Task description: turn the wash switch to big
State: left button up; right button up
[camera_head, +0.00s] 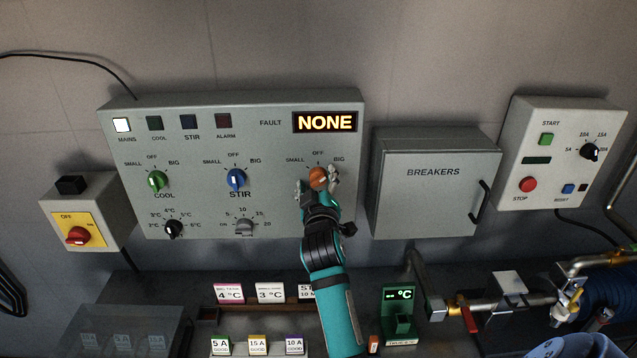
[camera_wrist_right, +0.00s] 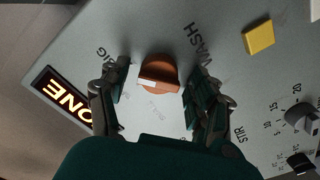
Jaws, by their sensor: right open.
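The wash switch (camera_head: 318,178) is an orange knob at the right of the large grey control panel (camera_head: 270,205). SMALL, OFF and BIG labels sit above it in the head view. The wrist view shows the knob (camera_wrist_right: 160,70) from close up, with a white mark on its side facing away from the WASH lettering. My right gripper (camera_head: 318,186) is open, its fingers on either side of the knob. In the wrist view, gaps show between the knob and both fingers (camera_wrist_right: 160,84). My left gripper is out of view.
The blue STIR knob (camera_head: 236,180) and the grey dial (camera_head: 244,227) lie left of my right arm. The breakers box (camera_head: 425,205) stands close on its right. Small cards (camera_head: 270,293) and a green temperature display (camera_head: 399,318) stand below.

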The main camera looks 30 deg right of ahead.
aim_at(318, 136)
jog(key=shift+r, duration=0.1)
notch_tip(318, 136, up, 9)
jog(key=shift+r, duration=0.1)
jog(key=shift+s+r, duration=0.15)
jog(key=shift+r, duration=0.25)
jog(key=shift+w+f, duration=0.1)
jog(key=shift+w, duration=0.1)
jog(key=shift+s, duration=0.1)
